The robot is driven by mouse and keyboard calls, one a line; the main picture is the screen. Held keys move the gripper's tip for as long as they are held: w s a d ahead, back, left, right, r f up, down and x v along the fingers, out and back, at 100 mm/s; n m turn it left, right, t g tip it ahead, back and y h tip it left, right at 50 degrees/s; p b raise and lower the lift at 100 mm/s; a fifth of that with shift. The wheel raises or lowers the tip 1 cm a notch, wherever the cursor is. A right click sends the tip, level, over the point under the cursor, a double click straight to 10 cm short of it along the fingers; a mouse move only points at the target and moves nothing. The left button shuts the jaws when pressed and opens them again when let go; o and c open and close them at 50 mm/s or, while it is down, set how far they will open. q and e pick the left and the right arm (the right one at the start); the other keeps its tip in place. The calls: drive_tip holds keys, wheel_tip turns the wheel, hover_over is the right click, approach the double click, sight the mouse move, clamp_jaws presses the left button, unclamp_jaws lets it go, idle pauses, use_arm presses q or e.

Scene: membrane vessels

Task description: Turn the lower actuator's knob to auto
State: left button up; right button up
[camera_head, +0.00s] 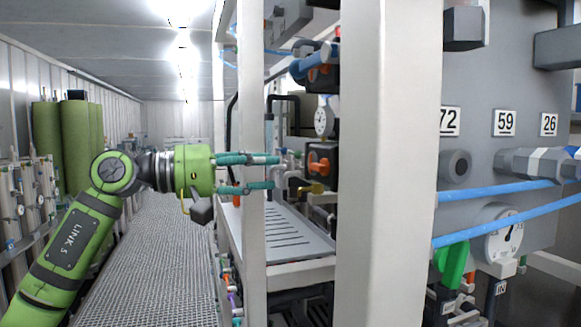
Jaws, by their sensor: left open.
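The lower actuator (331,152) is a dark box with an orange knob (317,163) on its front, behind the white frame posts. A second dark actuator (325,77) with an orange knob sits higher up. My left gripper (277,172) comes in from the left with two teal fingers apart and nothing seen between them. Its fingers reach past a white post and point right, toward the lower actuator's knob. The fingertips appear a little short of the knob; the exact gap is hard to tell. The knob's markings are too small to read. My right gripper is not in view.
A wide white post (388,160) stands close in front, right of the actuators. A thinner post (251,120) is beside my left fingers. A white tray (290,235) lies below. A grey panel (475,100) with gauges is at right. The grated aisle (150,250) is clear.

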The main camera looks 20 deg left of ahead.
use_arm(q)
drive_tip(key=shift+v, duration=1.6)
